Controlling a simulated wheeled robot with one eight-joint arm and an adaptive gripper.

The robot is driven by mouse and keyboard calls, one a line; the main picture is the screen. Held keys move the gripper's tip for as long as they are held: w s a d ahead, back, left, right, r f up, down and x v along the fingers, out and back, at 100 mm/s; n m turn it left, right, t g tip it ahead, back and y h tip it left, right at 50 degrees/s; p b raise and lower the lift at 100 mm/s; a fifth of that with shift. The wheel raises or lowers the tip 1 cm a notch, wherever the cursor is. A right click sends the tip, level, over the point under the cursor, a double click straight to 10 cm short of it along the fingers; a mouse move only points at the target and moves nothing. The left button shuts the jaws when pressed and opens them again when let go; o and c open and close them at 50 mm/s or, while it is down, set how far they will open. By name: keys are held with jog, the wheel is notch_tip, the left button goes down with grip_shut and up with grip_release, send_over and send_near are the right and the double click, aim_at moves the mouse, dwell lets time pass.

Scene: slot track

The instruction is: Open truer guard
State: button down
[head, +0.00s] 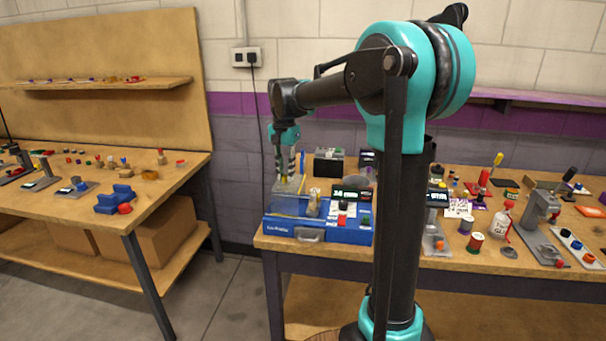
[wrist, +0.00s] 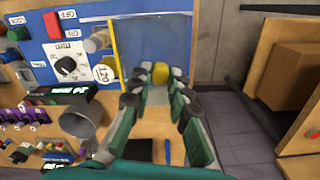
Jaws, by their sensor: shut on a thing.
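The truer is a blue machine (head: 340,234) at the left end of the right-hand bench; its blue panel (wrist: 40,48) fills the upper left of the wrist view. Its guard is a clear box-like cover (head: 287,203), with a yellow edge strip, and also shows in the wrist view (wrist: 140,40). A yellow knob (wrist: 160,72) sits at the guard's edge. My gripper (wrist: 158,82) has its fingertips on both sides of this knob and is shut on it. In the head view my gripper (head: 290,176) is at the top of the guard, and the knob is hard to make out.
A dial (wrist: 70,67) and several buttons are on the truer's panel. A grey cup-shaped part (wrist: 82,122) stands close by my fingers. Tools and small parts crowd the bench to the right. A gap of floor (head: 232,290) separates it from the left bench (head: 160,195).

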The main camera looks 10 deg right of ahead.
jog(key=shift+w+a, duration=0.3)
jog(key=shift+a, duration=0.55)
jog(key=c, duration=1.4)
grip_release()
notch_tip(320, 180, up, 12)
jog(key=shift+s, duration=0.1)
